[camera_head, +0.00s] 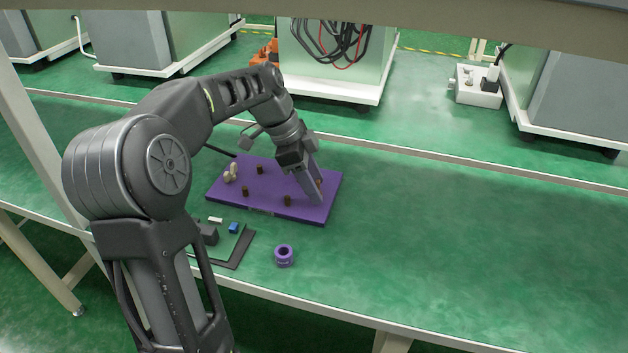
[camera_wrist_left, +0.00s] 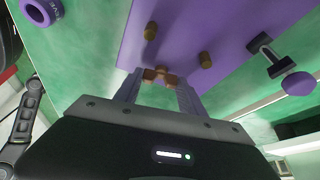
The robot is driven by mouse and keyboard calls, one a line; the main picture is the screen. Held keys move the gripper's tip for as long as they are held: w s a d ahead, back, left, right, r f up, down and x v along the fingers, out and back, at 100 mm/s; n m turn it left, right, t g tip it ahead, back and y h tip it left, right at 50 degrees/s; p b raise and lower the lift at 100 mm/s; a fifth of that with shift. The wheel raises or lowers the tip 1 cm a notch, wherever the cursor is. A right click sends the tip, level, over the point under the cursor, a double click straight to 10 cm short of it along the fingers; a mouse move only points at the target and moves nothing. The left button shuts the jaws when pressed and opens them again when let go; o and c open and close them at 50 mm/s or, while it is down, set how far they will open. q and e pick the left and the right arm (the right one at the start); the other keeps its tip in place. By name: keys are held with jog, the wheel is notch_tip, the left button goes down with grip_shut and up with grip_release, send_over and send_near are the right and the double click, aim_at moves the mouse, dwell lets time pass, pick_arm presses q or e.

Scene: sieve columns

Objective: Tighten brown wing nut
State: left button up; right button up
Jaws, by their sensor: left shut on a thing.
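The brown wing nut (camera_wrist_left: 160,75) sits on the purple plate between the two fingertips of my left gripper (camera_wrist_left: 160,88) in the left wrist view. The gripper is shut on it. In the head view my left gripper (camera_head: 316,196) reaches down to the right part of the purple plate (camera_head: 270,208), and its fingers mostly hide the nut. The plate lies flat on the green table. How far the nut is turned cannot be told. My right gripper is not in view.
A purple ring (camera_head: 284,256) and a dark tray (camera_head: 240,250) with small parts lie in front. The table's right side is clear.

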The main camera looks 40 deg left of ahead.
pick_arm(q)
jog(key=shift+w+a+m+g, duration=0.1)
jog(key=shift+m+g, duration=0.3)
jog(key=shift+m, duration=0.6)
jog(key=o, duration=1.4)
jog(key=shift+c, duration=0.2)
jog(key=shift+r+p, duration=0.1)
jog(key=shift+p, duration=0.2)
jog(key=p+v, duration=0.3)
jog(key=v, duration=0.4)
jog(key=shift+a+r+p, duration=0.2)
jog(key=shift+r+p, duration=0.1)
jog(key=shift+f, duration=0.1)
